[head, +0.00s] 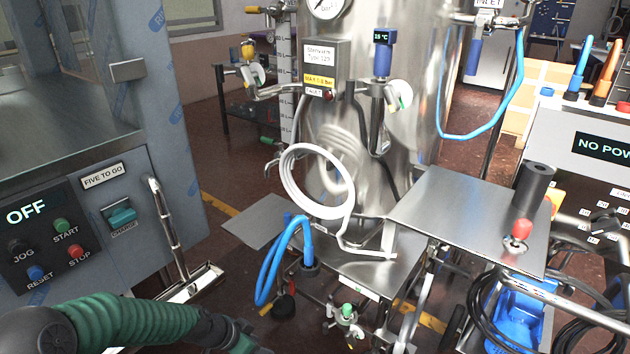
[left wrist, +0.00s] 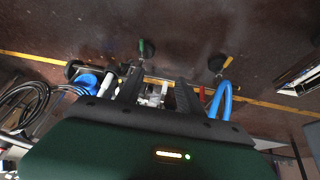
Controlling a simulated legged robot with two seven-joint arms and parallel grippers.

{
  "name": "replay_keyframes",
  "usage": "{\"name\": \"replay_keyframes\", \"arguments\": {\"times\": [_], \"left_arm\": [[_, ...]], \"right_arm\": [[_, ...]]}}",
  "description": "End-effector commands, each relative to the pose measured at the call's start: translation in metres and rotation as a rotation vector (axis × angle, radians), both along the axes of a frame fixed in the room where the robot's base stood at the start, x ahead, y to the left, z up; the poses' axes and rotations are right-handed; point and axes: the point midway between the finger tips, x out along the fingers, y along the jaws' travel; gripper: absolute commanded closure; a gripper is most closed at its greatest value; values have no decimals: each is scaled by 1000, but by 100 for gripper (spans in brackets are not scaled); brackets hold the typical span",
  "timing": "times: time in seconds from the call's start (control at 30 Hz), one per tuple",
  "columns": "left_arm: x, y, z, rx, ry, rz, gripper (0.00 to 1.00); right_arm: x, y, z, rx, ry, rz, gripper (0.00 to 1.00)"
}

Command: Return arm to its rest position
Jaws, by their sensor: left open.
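My left arm (head: 130,322), with a green ribbed sleeve, reaches in low from the left in the head view. Its hand runs out of the bottom of that view. In the left wrist view my left gripper (left wrist: 157,88) has its two dark fingers apart. Floor and metal fittings show between and beyond them, and I see nothing held. My right arm and gripper are in neither view.
A control cabinet (head: 110,190) reading OFF stands left, above my arm. A steel tank (head: 400,150) stands on a wheeled frame with a white hose (head: 290,180) and blue hose (head: 271,262). A flat metal shelf (head: 460,210) juts out right. Brown floor (head: 225,250) lies between.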

Motion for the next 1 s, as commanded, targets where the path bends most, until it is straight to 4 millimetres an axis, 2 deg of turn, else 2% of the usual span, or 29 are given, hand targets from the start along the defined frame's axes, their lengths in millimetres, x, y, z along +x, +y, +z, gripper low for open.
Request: {"name": "replay_keyframes", "arguments": {"times": [0.03,0.07,0.17,0.2,0.37,0.4,0.5,0.53,0.6,0.7,1.0], "left_arm": [[-10,0,37,26,22,13,56],[-18,1,49,39,40,28,56],[-46,8,104,98,101,100,56],[-59,12,132,124,125,140,56],[-113,32,244,203,194,357,56],[-126,36,272,212,204,416,56],[-155,46,329,216,221,562,56],[-162,48,341,213,226,601,56],[-176,52,362,202,233,673,56],[-187,54,374,190,239,736,56],[-190,55,370,185,243,756,56]], "right_arm": [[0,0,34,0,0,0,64],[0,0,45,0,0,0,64],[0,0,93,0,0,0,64],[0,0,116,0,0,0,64],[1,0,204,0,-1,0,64],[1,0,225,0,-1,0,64],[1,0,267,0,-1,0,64],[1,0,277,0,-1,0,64],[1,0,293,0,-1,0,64],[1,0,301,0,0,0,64],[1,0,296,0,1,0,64]]}}
